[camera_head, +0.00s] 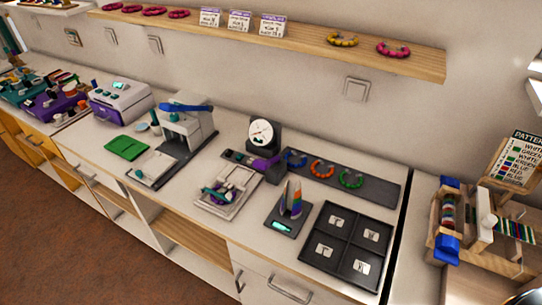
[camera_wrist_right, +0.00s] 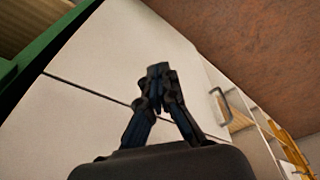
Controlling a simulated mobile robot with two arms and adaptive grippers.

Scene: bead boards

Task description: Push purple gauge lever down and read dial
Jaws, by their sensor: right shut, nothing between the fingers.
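The gauge (camera_head: 263,136) stands on the counter at the centre of the head view, with a round white dial on a dark upright housing. Its purple lever (camera_head: 266,163) shows low on the front of the housing. The dial's reading is too small to make out. Neither gripper shows in the head view, so both are away from the gauge there. My right gripper (camera_wrist_right: 158,72) shows in the right wrist view, shut and empty. It is in front of white cabinet fronts, with the brown floor beyond. My left gripper is in neither view.
A white tray (camera_head: 205,203) lies in front of the gauge, and a dark four-part tray (camera_head: 344,222) is to the right. A dark mat (camera_head: 388,188) bears coloured bead rings. A press with a blue handle (camera_head: 186,107) stands to the left. A shelf (camera_head: 420,62) runs above.

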